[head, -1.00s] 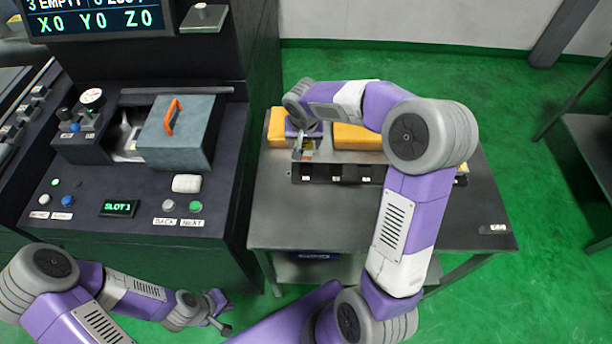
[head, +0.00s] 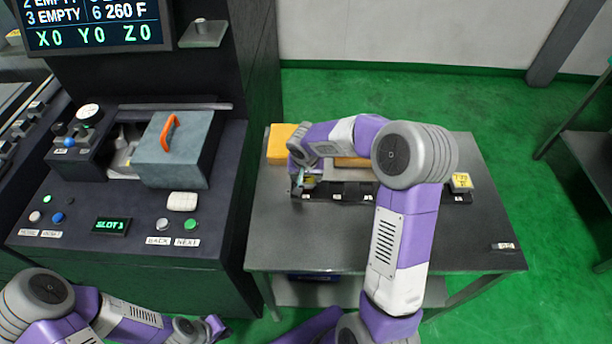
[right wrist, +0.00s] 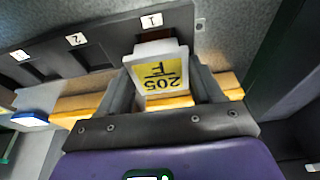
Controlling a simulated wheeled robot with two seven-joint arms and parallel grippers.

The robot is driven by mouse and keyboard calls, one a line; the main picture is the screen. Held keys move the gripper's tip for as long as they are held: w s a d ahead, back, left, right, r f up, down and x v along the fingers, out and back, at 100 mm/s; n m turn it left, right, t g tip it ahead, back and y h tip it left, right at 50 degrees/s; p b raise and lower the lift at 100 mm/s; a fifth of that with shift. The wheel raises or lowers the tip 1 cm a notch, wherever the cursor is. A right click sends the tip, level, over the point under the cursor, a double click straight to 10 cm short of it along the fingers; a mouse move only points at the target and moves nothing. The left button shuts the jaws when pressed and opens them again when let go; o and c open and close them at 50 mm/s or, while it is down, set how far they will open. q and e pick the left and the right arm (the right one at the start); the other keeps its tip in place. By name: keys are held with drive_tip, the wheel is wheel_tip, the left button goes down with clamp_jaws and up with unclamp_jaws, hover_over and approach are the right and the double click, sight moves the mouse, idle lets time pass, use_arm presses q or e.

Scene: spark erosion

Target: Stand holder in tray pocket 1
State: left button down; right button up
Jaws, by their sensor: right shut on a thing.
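The holder (right wrist: 160,72), a white block with a yellow label reading 205 F, is between the fingers of my right gripper (right wrist: 158,88), which is shut on it. In the right wrist view it is right at tray pocket 1 (right wrist: 152,20), with a dark brown part showing at its far side. I cannot tell whether it is inside the pocket. In the head view my right gripper (head: 303,184) is over the left end of the dark tray (head: 352,198). My left gripper (head: 216,328) hangs low at the left, its jaws unclear.
Another yellow-labelled holder (head: 461,182) stands at the tray's right end. Yellow blocks (head: 281,143) lie behind the tray. The table (head: 330,238) is clear in front. The machine console (head: 120,215) with an orange-handled box (head: 180,150) stands to the left.

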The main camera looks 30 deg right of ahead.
drive_tip(key=shift+r, duration=0.2)
drive_tip(key=shift+f, duration=0.15)
drive_tip(key=o, duration=1.6)
drive_tip(key=shift+c, duration=0.2)
drive_tip(key=shift+r, duration=0.45)
drive_tip(key=p+v, duration=0.2)
drive_tip(key=v, duration=0.9)
drive_tip(key=shift+s, duration=0.15)
drive_tip(key=shift+a+r+p, duration=0.15)
drive_tip(key=shift+p, duration=0.15)
